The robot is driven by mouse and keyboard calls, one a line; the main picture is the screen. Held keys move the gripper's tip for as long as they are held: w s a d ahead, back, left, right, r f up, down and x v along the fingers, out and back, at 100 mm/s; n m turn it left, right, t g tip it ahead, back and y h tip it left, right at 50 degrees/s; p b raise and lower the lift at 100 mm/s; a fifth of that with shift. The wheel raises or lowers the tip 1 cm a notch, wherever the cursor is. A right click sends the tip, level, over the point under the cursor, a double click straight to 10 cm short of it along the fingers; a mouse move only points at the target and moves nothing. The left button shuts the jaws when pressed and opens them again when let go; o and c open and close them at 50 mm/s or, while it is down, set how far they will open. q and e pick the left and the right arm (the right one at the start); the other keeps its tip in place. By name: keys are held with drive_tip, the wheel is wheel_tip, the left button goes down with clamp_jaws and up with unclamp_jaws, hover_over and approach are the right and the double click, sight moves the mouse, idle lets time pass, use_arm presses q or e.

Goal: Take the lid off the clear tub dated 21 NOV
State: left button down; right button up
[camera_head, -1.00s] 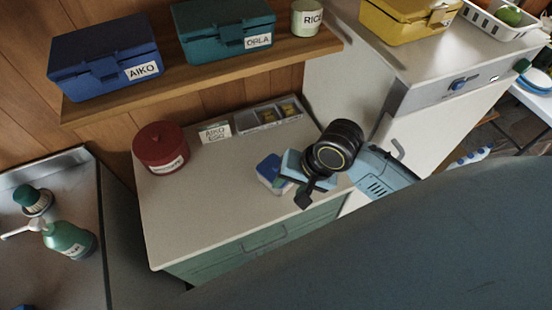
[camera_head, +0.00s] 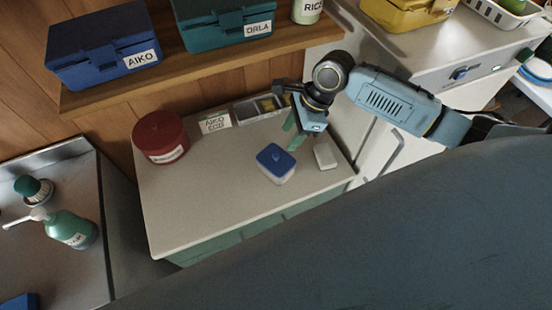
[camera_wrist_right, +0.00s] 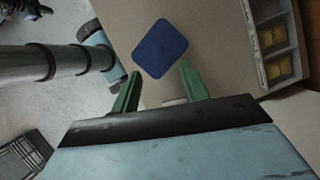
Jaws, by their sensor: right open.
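A small clear tub (camera_head: 281,177) with a blue lid (camera_head: 276,159) stands upright on the pale worktop. The lid is on the tub. No date can be read on it from here. My right gripper (camera_head: 294,132) is open and empty, above the worktop just behind the tub. In the right wrist view the blue lid (camera_wrist_right: 160,49) lies just beyond and partly between the two green fingertips (camera_wrist_right: 158,70), apart from them as far as I can tell. The tub's body is hidden under the lid there. My left gripper is not in view.
A small white block-like thing (camera_head: 325,154) lies right of the tub. A sectioned tray (camera_head: 257,109), an "AIKO EGG" card (camera_head: 215,122) and a red round tin (camera_head: 160,137) stand at the back. A wooden shelf (camera_head: 200,76) overhangs. The worktop's front left is clear.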

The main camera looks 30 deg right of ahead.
sight(275, 156)
drive_tip(key=x, duration=0.3)
drive_tip(key=shift+a+x, duration=0.2)
drive_tip(key=shift+x, duration=2.55)
drive_tip(key=shift+s+r, duration=0.1)
drive_tip(key=shift+s, duration=0.05)
clamp_jaws()
